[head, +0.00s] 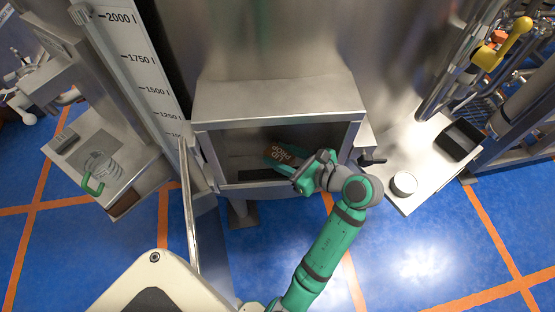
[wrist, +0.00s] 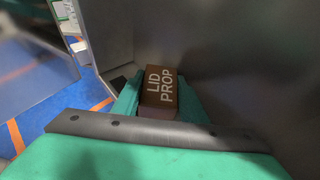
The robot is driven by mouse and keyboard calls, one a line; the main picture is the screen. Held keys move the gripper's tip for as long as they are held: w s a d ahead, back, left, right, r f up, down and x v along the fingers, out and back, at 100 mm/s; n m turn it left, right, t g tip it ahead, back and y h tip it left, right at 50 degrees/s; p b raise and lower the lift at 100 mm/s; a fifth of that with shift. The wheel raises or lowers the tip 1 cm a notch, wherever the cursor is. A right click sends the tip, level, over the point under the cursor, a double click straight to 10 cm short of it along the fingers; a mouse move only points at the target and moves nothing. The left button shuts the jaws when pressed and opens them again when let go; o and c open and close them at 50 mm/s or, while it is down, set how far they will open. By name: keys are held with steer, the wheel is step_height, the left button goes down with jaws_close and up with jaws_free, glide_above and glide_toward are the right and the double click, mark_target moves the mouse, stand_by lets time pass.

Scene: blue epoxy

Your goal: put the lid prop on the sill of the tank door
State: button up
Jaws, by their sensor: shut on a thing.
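The lid prop (head: 283,153) is a brown block with pale lettering, seen in the head view inside the opening of the tank door (head: 275,100). In the wrist view the lid prop (wrist: 160,88) shows its "LID PROP" label between green finger parts. My gripper (head: 297,166) is shut on it and reaches into the opening from the front right. The sill (head: 262,188) is the grey ledge along the bottom of the opening. Part of the prop is hidden by my gripper, and I cannot tell whether it touches the sill.
The open door panel (head: 188,205) stands edge-on left of the opening. At the left, a shelf holds a clear jug (head: 98,170) with a green handle. At the right, a bench (head: 410,165) bears a white round container (head: 404,184) and a black tray (head: 461,140).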

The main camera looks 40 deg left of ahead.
mark_target(278, 160)
steer(key=shift+a+f, duration=0.35)
steer(key=f, duration=0.3)
steer(key=shift+w+a+f, duration=0.15)
steer(key=shift+w+a, duration=0.05)
steer(key=shift+d+f, duration=0.1)
steer(key=shift+f, duration=0.2)
steer(key=o, duration=1.2)
steer(key=shift+s, duration=0.1)
steer(key=shift+r, duration=0.1)
